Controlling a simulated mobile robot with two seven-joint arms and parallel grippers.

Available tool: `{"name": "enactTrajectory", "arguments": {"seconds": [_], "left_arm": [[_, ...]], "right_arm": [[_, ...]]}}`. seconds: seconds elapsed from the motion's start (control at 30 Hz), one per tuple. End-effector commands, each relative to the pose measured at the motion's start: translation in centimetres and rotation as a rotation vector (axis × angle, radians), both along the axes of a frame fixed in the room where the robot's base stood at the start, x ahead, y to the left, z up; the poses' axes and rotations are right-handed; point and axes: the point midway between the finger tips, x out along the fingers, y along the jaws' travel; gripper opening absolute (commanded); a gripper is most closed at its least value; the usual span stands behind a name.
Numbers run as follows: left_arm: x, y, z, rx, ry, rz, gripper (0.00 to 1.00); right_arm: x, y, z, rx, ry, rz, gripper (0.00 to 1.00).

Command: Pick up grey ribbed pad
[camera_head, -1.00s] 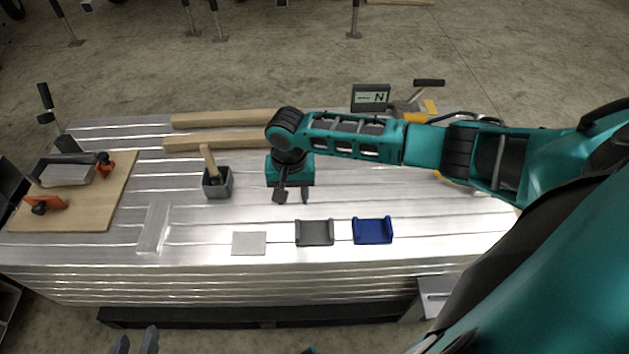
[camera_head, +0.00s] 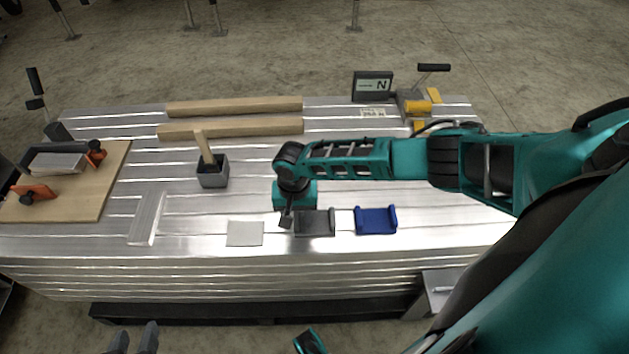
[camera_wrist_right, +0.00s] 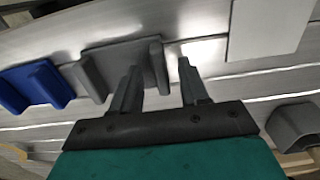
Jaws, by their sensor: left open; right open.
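The grey ribbed pad (camera_head: 314,223) is dark grey, with a raised rib at each end. It lies flat near the front edge of the metal bench, and also shows in the right wrist view (camera_wrist_right: 112,60). My right gripper (camera_head: 291,223) is open and empty at the pad's left end. In the right wrist view its fingers (camera_wrist_right: 159,70) point at the pad, and one rib appears in the gap between them. I cannot tell whether they touch it. My left gripper (camera_head: 134,338) is open at the bottom edge, away from the bench.
A similar blue pad (camera_head: 376,221) lies right of the grey one. A thin light-grey plate (camera_head: 245,233) lies to its left. A dark box (camera_head: 213,175) holding a wooden-handled tool stands behind. Wooden bars (camera_head: 235,106) lie at the back, a clamped board (camera_head: 85,205) at left.

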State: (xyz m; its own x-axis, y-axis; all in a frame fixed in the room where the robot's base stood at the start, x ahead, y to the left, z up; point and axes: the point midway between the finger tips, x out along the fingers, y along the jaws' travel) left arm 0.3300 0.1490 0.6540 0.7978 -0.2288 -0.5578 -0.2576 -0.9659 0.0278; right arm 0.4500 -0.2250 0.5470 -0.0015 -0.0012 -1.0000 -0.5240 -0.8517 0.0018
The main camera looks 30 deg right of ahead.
Motion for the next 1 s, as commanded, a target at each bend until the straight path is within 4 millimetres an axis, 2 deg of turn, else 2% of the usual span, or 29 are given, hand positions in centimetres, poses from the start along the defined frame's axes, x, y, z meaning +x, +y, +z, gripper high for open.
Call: {"name": "enactTrajectory", "arguments": {"seconds": [0.2, 0.67, 1.0], "left_arm": [[-0.08, -0.04, 0.0, -0.003, 0.002, 0.002, 0.43], [-0.02, -0.15, 0.08, -0.008, 0.0, 0.006, 0.43], [-0.01, -0.12, 0.11, -0.007, -0.001, 0.005, 0.43]], "right_arm": [[0.04, 0.05, 0.01, 0.002, -0.001, 0.001, 0.45], [0.03, 0.04, 0.02, 0.001, -0.001, 0.001, 0.01], [0.04, 0.03, 0.03, 0.001, -0.001, 0.001, 0.0]]}}
